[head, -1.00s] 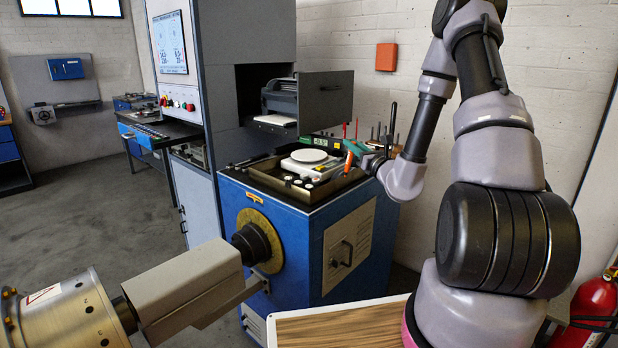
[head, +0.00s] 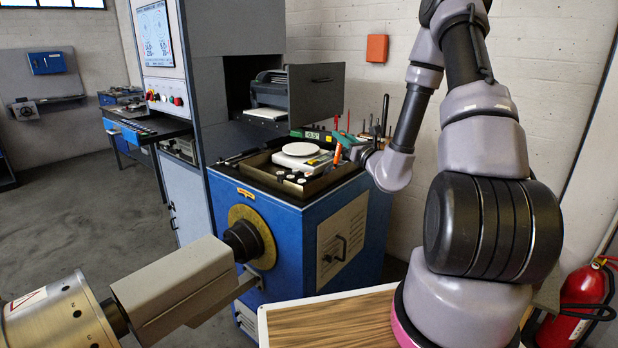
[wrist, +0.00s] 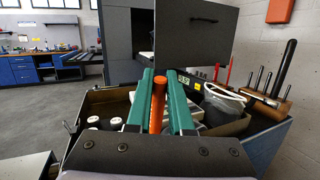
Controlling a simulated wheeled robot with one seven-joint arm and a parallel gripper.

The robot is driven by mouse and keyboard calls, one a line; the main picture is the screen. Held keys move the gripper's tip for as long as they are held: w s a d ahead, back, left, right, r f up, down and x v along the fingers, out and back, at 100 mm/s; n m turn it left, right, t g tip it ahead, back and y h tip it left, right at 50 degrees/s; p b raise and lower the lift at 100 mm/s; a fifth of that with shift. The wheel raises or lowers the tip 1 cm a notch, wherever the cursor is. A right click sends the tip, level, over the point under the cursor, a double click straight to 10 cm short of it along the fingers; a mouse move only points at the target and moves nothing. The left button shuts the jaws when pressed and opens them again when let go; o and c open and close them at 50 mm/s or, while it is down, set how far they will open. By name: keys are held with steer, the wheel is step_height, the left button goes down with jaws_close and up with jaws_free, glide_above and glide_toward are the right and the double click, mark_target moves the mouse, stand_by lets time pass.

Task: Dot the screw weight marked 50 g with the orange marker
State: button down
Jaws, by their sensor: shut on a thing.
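My gripper (wrist: 160,100) has green fingers shut on the orange marker (wrist: 158,105), which stands upright between them in the wrist view. In the head view the marker (head: 338,153) shows as a small orange stick by the fingers, above the right part of the bench-top tray (head: 262,176). Small white-topped screw weights sit in the tray's front part (head: 301,181). In the wrist view several of them (wrist: 94,121) stand left of my fingers. Their markings are too small to read, so I cannot tell which is 50 g. The marker's tip is hidden.
A scale with a round white pan (head: 300,149) stands in the tray. A green display (head: 312,135) is behind it. Upright tools in a wooden holder (wrist: 266,97) and a grey cup (wrist: 224,100) stand right of my fingers.

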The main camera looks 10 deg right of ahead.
steer(key=w+a+r, duration=0.2)
steer(key=w+a, duration=0.1)
steer(key=a, duration=0.3)
steer(key=w+a+r, duration=0.3)
steer(key=a, duration=0.3)
steer(key=shift+w+d+f, duration=0.1)
steer(key=shift+f, duration=1.25)
steer(key=shift+w+d+f, duration=0.1)
steer(key=shift+f, duration=1.25)
steer(key=shift+s+f, duration=0.1)
steer(key=shift+f, duration=0.65)
step_height(320, 180, up, 7)
stand_by(0.4)
stand_by(0.5)
